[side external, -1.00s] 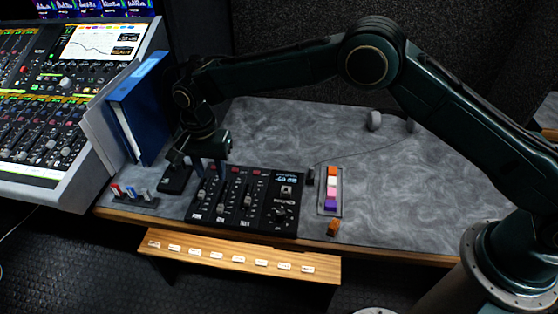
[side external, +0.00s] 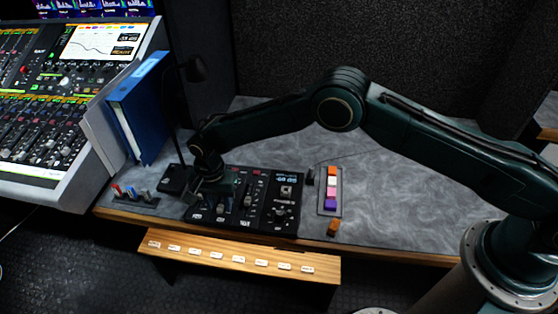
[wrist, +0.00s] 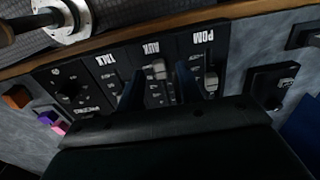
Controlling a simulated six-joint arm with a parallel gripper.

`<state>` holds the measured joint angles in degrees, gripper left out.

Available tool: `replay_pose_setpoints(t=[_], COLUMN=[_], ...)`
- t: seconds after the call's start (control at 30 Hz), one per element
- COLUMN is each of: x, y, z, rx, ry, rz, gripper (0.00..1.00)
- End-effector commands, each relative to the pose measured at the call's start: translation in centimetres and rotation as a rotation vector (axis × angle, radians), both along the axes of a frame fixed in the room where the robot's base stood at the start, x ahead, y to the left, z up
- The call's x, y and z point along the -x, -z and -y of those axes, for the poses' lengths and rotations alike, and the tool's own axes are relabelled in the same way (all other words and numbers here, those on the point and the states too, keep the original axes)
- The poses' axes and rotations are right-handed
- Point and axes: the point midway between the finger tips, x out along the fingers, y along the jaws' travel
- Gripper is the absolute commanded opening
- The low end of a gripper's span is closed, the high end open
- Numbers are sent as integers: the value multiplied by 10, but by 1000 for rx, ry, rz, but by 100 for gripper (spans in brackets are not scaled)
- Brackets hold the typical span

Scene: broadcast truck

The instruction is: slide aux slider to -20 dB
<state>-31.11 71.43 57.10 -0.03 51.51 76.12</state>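The dark fader panel (side external: 262,212) lies on the grey desk, with PGM, AUX and TALK sliders and a small display (side external: 287,178) whose digits are too small to read surely. In the wrist view the panel is upside down. The AUX slider's grey cap (wrist: 157,69) sits near the AUX label end of its slot. My gripper (wrist: 158,78) is open, with one dark blue finger on each side of the AUX cap. Gaps seem to show between cap and fingers. In the side view my gripper (side external: 210,197) is low over the panel's left part and hides some of it.
A strip of coloured blocks (side external: 341,191) and an orange block (side external: 333,228) lie right of the panel. A lamp base (side external: 175,179), small coloured switches (side external: 135,195) and a blue binder (side external: 141,110) stand left. A wooden ledge with labels (side external: 240,258) runs in front.

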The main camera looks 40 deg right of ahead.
Motion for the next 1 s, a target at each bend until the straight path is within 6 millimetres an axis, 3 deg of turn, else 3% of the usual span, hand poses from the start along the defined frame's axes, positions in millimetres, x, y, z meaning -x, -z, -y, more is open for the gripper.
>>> replay_pose_setpoints(t=[0.43,0.47,0.63,0.87,1.0], x=[0,0,0,-1,-11], y=[9,9,9,9,9], z=[0,0,0,1,11], rx=[0,0,0,0,0], ry=[0,0,0,1,3], rz=[0,0,0,0,1], gripper=[36,34,1,0,0])
